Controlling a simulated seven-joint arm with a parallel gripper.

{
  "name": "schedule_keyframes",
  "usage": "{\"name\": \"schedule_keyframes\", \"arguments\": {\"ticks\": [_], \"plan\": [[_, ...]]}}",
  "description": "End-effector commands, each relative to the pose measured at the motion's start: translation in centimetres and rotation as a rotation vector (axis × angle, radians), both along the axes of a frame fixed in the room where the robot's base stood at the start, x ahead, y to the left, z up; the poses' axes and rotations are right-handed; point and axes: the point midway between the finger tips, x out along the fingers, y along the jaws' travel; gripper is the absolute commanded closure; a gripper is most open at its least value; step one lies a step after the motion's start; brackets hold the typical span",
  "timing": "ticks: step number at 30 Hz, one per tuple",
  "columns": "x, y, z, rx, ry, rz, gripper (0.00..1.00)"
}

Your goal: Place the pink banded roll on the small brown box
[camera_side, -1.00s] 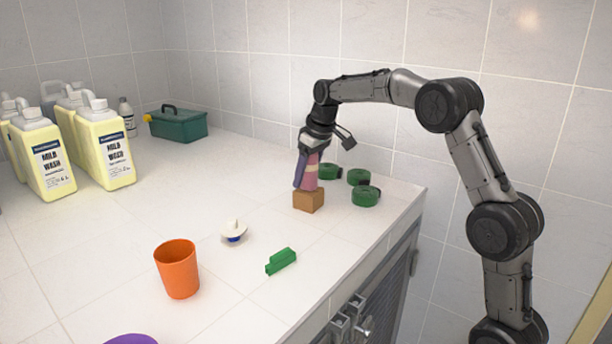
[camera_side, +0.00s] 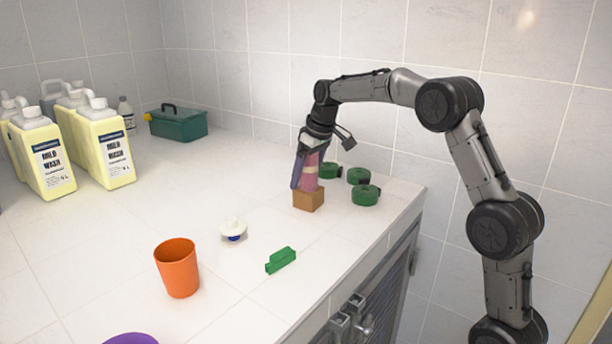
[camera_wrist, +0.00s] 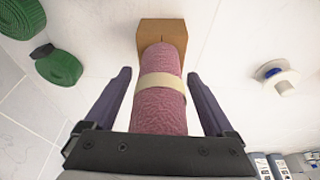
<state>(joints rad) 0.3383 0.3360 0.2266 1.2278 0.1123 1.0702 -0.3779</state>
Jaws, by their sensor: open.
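The pink roll (camera_side: 311,173) with a cream band stands upright on the small brown box (camera_side: 308,200). In the wrist view, the pink roll (camera_wrist: 160,105) has its far end against the brown box (camera_wrist: 160,30). My gripper (camera_side: 303,172) is around the roll from above. In the wrist view its two purple fingers (camera_wrist: 158,82) are spread, with a gap on each side of the roll.
Several green coiled rolls (camera_side: 364,195) lie right of the box near the counter edge. A white and blue object (camera_side: 233,230), a green block (camera_side: 281,260) and an orange cup (camera_side: 177,268) stand in front. Yellow jugs (camera_side: 102,145) and a green toolbox (camera_side: 178,124) are at the back left.

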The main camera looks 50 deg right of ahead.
Motion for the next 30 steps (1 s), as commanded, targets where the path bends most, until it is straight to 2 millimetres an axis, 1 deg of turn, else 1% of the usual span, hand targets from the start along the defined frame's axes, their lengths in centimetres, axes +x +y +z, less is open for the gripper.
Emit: {"name": "schedule_keyframes", "arguments": {"ticks": [5,12,15,18,21,26,29,30], "plan": [[-0.7,-0.1,2.5,-0.002,-0.005,-0.002,0.11],[-2.2,-0.1,7.3,-0.002,-0.005,-0.002,0.11],[-2.7,-0.1,9.0,-0.002,-0.004,-0.001,0.11],[-3.1,0.0,10.2,-0.001,-0.003,0.000,0.11],[-3.4,0.0,11.0,-0.001,-0.002,0.000,0.11],[-3.6,0.0,11.4,0.000,0.000,0.000,0.11],[-4.3,0.8,11.8,-0.002,-0.005,0.000,0.11],[-4.9,1.3,12.0,-0.004,-0.010,0.000,0.11]]}}
